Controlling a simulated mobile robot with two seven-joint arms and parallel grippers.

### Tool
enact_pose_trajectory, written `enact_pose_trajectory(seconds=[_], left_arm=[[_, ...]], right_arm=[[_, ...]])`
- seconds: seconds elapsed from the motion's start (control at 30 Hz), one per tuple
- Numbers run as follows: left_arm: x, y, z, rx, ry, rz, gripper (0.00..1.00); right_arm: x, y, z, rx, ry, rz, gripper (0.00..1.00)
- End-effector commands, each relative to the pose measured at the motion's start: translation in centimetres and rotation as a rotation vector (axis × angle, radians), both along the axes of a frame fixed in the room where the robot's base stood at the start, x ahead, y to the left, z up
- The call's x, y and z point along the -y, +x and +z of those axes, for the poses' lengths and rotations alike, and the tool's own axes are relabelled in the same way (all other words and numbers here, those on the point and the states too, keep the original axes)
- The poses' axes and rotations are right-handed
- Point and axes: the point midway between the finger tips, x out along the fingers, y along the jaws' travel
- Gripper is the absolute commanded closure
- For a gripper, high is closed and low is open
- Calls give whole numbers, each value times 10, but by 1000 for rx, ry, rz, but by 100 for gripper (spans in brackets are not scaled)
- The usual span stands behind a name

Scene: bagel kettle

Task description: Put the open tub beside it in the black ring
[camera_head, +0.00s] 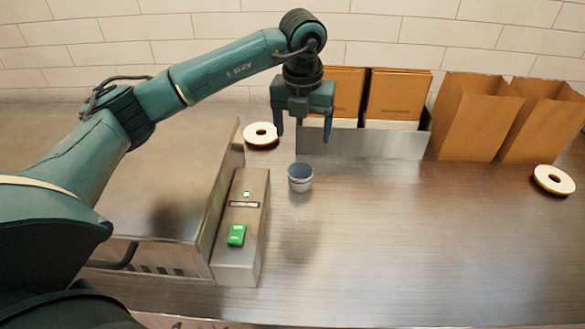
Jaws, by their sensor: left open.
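A small open tub (300,178), white outside with a grey-blue inside, stands upright on the metal counter right of the steel box. My left gripper (304,137) points down above and behind the tub in the picture. Its two fingers are apart and nothing shows between them. It does not appear to touch the tub. I cannot make out a black ring in this view. My right gripper is not in view.
A steel box (255,225) with a green button (237,235) stands left of the tub. A metal holder (375,145) with brown folders and brown paper bags (472,120) line the back. The front right counter is clear.

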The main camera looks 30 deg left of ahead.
Motion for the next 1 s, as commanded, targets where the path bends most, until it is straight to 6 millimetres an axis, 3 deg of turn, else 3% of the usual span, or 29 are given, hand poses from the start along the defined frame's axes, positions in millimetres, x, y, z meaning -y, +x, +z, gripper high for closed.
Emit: enact_pose_trajectory(seconds=[0.3,0.57,0.83,1.0], left_arm=[[-2,5,-58,-5,0,0,23],[-4,6,-77,-3,-1,-1,23],[-7,2,-116,-4,0,-2,23],[-7,4,-125,-1,-1,-2,23]], right_arm=[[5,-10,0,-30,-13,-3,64],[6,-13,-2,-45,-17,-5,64],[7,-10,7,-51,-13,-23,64],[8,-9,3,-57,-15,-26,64]])
